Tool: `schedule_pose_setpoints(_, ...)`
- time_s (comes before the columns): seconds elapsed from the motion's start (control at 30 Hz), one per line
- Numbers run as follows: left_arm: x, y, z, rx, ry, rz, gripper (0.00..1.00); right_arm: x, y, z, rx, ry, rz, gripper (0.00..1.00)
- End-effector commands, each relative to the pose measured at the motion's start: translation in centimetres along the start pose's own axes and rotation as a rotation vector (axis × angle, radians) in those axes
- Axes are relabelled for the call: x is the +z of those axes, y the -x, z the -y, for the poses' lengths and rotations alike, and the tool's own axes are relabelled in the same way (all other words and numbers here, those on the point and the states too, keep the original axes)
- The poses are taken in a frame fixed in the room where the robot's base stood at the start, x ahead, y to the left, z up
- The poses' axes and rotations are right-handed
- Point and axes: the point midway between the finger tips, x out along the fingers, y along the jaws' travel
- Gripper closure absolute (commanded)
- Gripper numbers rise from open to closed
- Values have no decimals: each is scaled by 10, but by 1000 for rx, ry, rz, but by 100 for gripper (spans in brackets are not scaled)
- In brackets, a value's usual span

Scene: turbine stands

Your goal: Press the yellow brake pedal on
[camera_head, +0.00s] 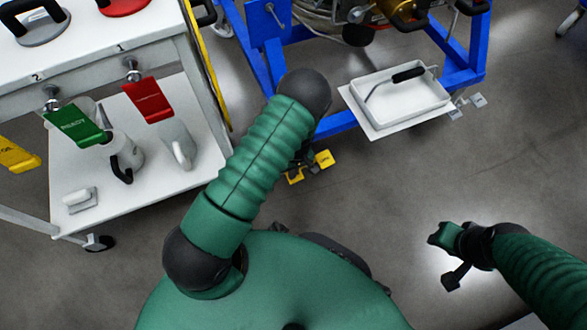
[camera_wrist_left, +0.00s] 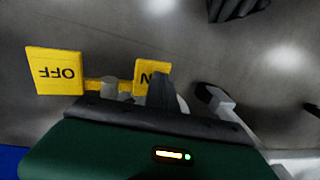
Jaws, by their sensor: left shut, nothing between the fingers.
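The yellow brake pedal has two plates low beside the blue stand (camera_head: 345,122). The OFF plate (camera_head: 324,158) shows fully in the left wrist view (camera_wrist_left: 55,72), its lettering upside down. The ON plate (camera_head: 294,175) is partly covered in the left wrist view (camera_wrist_left: 146,72) by my left gripper (camera_wrist_left: 160,90). The left gripper is shut and empty, its fingers over the ON plate; I cannot tell whether they touch it. In the head view my left arm hides most of that gripper. My right gripper (camera_head: 443,245) is over bare floor at the right, its jaws unclear.
A white cart (camera_head: 125,185) with hanging READY (camera_head: 75,127) and red (camera_head: 148,100) tags stands at the left. A white tray (camera_head: 400,103) sits on the blue stand's side, with silver pedals (camera_head: 468,107) beyond.

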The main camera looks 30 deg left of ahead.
Motion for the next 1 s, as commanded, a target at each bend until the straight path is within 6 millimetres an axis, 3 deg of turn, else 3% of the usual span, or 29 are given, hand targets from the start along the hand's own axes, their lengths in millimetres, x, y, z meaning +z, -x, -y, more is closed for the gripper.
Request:
schedule_pose_setpoints(0.37, 1, 0, 2, -4, 0, 4, 100, 0, 2, 0, 0, 0, 1, 64)
schedule_pose_setpoints(0.47, -1, 17, 5, -3, 0, 2, 100, -4, 18, 0, 0, 0, 1, 64)
schedule_pose_setpoints(0.6, -8, 54, 12, 1, -1, -3, 100, -12, 52, 0, 0, 0, 1, 64)
schedule_pose_setpoints(0.7, -8, 81, 22, 2, 0, -4, 100, -16, 67, 0, 0, 0, 0, 64)
schedule_pose_setpoints(0.83, -8, 111, 32, 2, -1, -4, 100, -20, 83, 0, 0, 0, 1, 64)
schedule_pose_setpoints(1.0, -8, 131, 41, 1, -2, -4, 100, -22, 93, 0, 0, 0, 1, 64)
